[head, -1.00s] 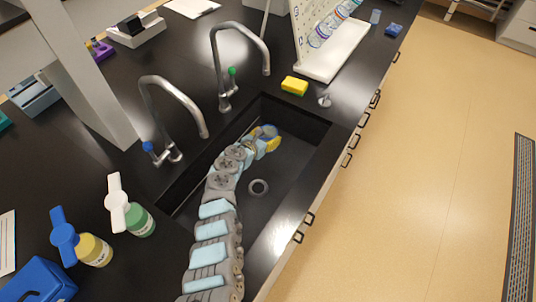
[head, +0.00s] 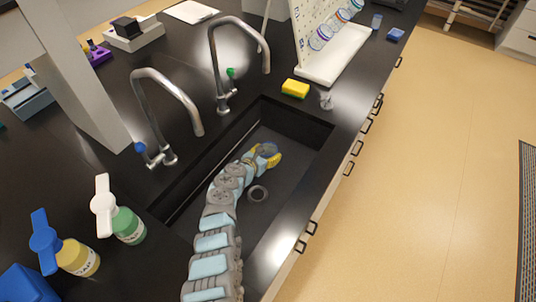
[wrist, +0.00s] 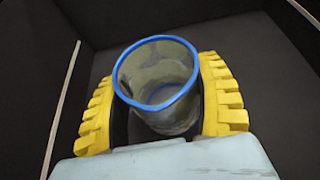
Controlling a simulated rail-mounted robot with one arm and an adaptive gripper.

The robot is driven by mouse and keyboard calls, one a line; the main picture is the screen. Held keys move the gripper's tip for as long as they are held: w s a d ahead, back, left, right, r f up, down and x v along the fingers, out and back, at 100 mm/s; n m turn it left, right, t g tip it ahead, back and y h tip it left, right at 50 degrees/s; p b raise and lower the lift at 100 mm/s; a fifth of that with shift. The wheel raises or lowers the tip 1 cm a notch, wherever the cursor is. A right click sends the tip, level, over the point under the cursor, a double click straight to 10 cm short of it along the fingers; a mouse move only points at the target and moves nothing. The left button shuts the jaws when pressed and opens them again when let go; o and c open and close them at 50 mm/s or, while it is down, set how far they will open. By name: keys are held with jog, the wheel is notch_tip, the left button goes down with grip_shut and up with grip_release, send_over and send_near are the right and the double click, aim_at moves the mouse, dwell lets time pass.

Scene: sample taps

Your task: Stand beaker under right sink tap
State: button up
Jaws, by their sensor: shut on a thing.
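The clear glass beaker with a blue rim (wrist: 157,95) sits between the two yellow fingers of my gripper (wrist: 160,110) in the wrist view. The fingers are shut on it from both sides. In the head view my gripper (head: 263,155) holds the beaker (head: 267,150) inside the dark sink (head: 290,150), toward its right end. The right tap (head: 240,60), with a green knob, arches over the back of the sink, its spout above and behind the beaker. The left tap (head: 165,110) has a blue knob. I cannot tell whether the beaker touches the sink floor.
The drain (head: 257,193) lies beside my gripper. A yellow sponge (head: 295,88) and a small clear item (head: 326,99) stand beyond the sink's right end. A white drying rack (head: 330,50) is behind.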

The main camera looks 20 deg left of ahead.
jog(key=shift+f, duration=0.1)
jog(key=o, duration=1.1)
jog(key=shift+r, duration=0.25)
jog(key=shift+s+a+r+p, duration=0.1)
jog(key=shift+s+r+p, duration=0.25)
jog(key=shift+p, duration=0.5)
jog(key=shift+f+p+v, duration=0.1)
jog(key=shift+p+v, duration=2.6)
jog(key=shift+v, duration=0.05)
jog(key=shift+f+p+v, duration=0.15)
jog(key=shift+p+v, duration=2.5)
jog(key=shift+v, duration=0.1)
jog(key=shift+s, duration=0.1)
